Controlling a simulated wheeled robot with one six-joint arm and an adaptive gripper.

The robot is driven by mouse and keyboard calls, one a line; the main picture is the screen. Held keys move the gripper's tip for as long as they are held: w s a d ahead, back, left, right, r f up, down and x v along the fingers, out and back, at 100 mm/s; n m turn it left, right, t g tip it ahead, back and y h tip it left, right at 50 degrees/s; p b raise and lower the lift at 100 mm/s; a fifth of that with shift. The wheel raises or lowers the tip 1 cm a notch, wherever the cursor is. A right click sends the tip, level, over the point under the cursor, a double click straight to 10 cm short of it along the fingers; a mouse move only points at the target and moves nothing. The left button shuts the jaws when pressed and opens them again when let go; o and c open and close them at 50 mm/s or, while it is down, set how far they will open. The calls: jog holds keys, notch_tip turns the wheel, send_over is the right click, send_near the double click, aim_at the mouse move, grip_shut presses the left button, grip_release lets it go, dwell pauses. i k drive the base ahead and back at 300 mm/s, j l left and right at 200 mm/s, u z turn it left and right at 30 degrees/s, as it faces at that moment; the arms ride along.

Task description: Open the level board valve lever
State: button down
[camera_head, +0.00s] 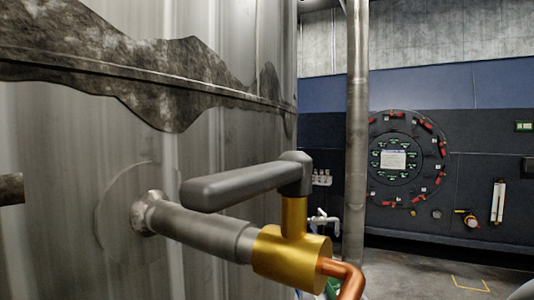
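A large grey valve lever (245,186) stands close in front, roughly level, pointing left from its pivot. It sits on a brass valve body (291,257) at the end of a steel pipe (200,229) from the tank. A copper pipe (345,274) bends down from the brass body. A smaller tap (322,222) shows behind it, partly hidden. On the far wall is a round dark board (407,130) with red handles around its rim. I cannot tell from labels which part is the level board valve. My gripper is not in view.
A big stained metal tank (60,120) fills the left side. A vertical pipe (356,130) stands right of the valve. A white upright gauge (498,203) and a small yellow-and-red fitting (466,218) are on the far wall. Bare floor (420,270) lies at lower right.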

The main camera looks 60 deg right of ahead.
aim_at(291, 175)
jog(key=j+z, duration=0.4)
jog(key=k+l, duration=0.4)
jog(key=k, duration=0.15)
jog(key=k+l, duration=0.35)
jog(key=k, duration=0.2)
